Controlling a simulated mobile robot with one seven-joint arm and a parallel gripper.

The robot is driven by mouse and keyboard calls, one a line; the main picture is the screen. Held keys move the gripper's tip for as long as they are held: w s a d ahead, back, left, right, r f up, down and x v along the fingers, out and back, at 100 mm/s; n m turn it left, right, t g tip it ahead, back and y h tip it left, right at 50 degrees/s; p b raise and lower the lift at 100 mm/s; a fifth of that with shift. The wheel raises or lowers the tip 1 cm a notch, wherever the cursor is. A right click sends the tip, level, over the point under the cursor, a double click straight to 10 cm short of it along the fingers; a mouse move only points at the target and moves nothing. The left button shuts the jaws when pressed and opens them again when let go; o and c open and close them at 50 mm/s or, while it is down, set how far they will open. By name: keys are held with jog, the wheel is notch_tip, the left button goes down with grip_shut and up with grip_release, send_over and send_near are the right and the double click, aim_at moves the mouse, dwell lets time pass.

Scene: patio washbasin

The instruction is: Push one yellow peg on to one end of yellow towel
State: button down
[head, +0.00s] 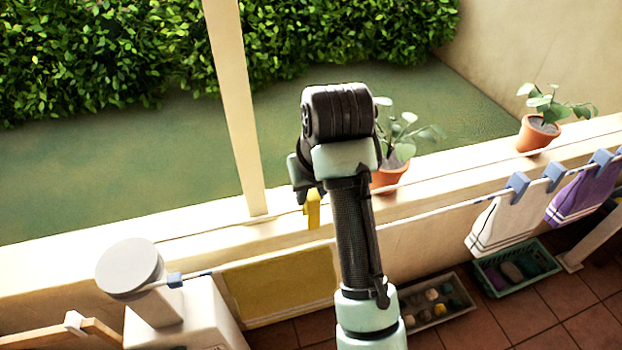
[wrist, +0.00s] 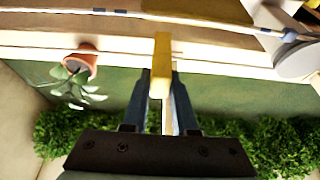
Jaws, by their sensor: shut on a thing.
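The yellow peg (head: 313,211) is held in my gripper (head: 307,192), pointing down. In the head view its lower end shows just above the washing line (head: 445,207); I cannot tell the exact gap. In the wrist view the peg (wrist: 161,68) sits between my two fingers (wrist: 160,90), its far end just short of the line. The yellow towel (head: 278,287) hangs from the line below and left of the peg. Its right edge is partly hidden by my arm.
A blue peg (head: 175,280) is on the line at left, by a grey round-topped post (head: 130,267). White (head: 508,222) and purple (head: 580,197) towels hang at right with blue pegs. Potted plants (head: 388,178) (head: 537,134) stand on the ledge. A green crate (head: 505,290) is on the floor.

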jog(key=shift+s+f+b, duration=0.15)
jog(key=shift+f+b, duration=0.3)
jog(key=shift+f, duration=0.05)
notch_tip(320, 180, down, 2)
jog(key=shift+f+b, duration=0.15)
jog(key=shift+b, duration=0.95)
jog(key=b, duration=0.6)
send_over(311, 245)
notch_tip(311, 245, down, 6)
jog(key=shift+r, duration=0.1)
jog(key=shift+f+b, duration=0.5)
jog(key=shift+f, duration=0.75)
jog(key=c, duration=0.6)
grip_release()
